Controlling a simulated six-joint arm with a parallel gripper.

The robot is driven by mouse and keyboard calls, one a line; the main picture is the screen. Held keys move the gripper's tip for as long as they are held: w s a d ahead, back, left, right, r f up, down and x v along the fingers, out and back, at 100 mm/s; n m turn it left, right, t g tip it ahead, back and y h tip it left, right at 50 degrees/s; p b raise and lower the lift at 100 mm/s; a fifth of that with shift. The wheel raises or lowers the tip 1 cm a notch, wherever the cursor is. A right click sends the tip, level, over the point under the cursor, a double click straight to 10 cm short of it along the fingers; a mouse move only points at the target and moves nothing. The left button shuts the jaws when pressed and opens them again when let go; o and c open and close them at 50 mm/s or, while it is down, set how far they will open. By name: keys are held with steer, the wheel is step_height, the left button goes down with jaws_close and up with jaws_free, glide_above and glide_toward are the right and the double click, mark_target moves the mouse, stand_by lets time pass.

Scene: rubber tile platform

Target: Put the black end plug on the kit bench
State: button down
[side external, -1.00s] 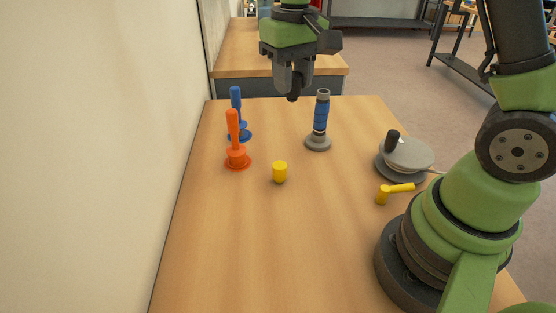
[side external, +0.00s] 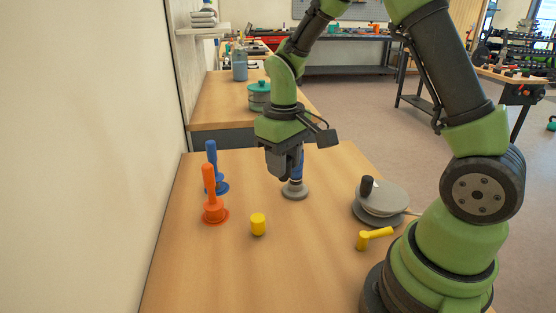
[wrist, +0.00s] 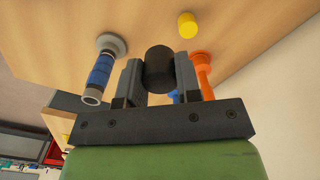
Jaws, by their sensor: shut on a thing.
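The black end plug (wrist: 160,68) sits between the two fingers of my gripper (wrist: 159,78) in the wrist view, and the gripper is shut on it. In the side external view my gripper (side external: 284,176) points down above the near wooden bench (side external: 215,265), in front of a blue and grey post; the plug is hard to make out there. A second wooden bench (side external: 220,105) stands behind the near one. I cannot tell which surface is the kit bench.
The post (side external: 296,190) stands close to my gripper. An orange peg (side external: 210,195), a blue peg (side external: 212,165) and a yellow cap (side external: 258,225) stand left. A grey disc (side external: 385,198) with a black knob and a yellow angled piece (side external: 375,237) lie right. The near bench's front is clear.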

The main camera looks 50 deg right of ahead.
steer(key=shift+m, duration=0.9)
steer(key=shift+s+d+f, duration=0.65)
steer(key=shift+s+f, duration=0.05)
steer(key=shift+f, duration=1.45)
steer(key=shift+s+d+f, duration=0.65)
steer(key=shift+s+f, duration=0.05)
steer(key=shift+f, duration=1.45)
steer(key=shift+s+d+f, duration=0.65)
steer(key=shift+s+f, duration=0.05)
steer(key=shift+f, duration=1.45)
steer(key=shift+f, duration=0.35)
steer(key=c, duration=0.7)
jaws_free()
steer(key=shift+c, duration=0.2)
step_height(320, 180, up, 7)
